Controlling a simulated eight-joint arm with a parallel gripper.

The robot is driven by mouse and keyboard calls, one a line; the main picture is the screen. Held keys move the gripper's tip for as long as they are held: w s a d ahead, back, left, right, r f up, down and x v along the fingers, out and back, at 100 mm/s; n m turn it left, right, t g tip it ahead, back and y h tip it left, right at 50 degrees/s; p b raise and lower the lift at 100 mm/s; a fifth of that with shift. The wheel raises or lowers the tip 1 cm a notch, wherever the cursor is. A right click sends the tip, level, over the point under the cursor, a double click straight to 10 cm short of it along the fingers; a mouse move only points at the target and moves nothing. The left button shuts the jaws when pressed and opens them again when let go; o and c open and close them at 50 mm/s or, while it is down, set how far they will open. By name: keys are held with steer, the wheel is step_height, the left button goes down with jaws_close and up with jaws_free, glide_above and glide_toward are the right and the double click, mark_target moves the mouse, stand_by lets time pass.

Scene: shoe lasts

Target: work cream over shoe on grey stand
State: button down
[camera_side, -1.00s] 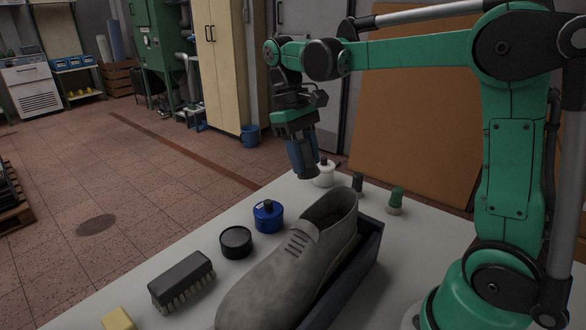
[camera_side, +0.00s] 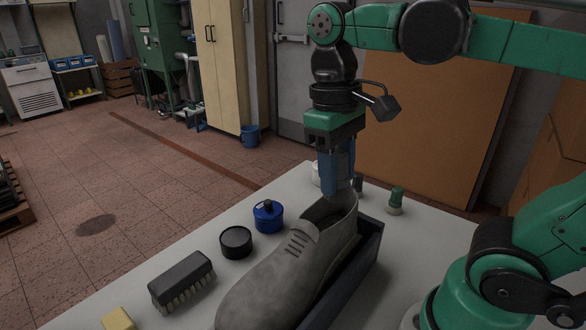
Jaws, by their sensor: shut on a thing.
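A grey suede-like shoe (camera_side: 272,282) lies with its toe towards the front and its heel towards the back. It sits in a dark grey open stand (camera_side: 372,248), whose right wall shows. My gripper (camera_side: 338,188) points straight down at the shoe's heel end, over the collar opening. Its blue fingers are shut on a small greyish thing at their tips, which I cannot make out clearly. I cannot tell whether the tips touch the collar. No cream can be made out on the shoe.
On the white table (camera_side: 205,237) left of the shoe are a blue pot (camera_side: 268,217), a black tin (camera_side: 236,243), a brush (camera_side: 181,281) and a yellow block (camera_side: 118,320).

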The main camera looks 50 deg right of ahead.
steer(key=s+a+f+t, duration=0.1)
steer(key=s+a+f, duration=0.1)
steer(key=s+f, duration=0.4)
steer(key=w+d+f, duration=0.1)
steer(key=d+f, duration=0.1)
steer(key=d, duration=0.6)
steer(key=shift+d+f, duration=0.2)
steer(key=shift+f, duration=0.15)
steer(key=shift+w, duration=1.25)
stand_by(0.4)
steer(key=shift+a, duration=4)
steer(key=d, duration=0.8)
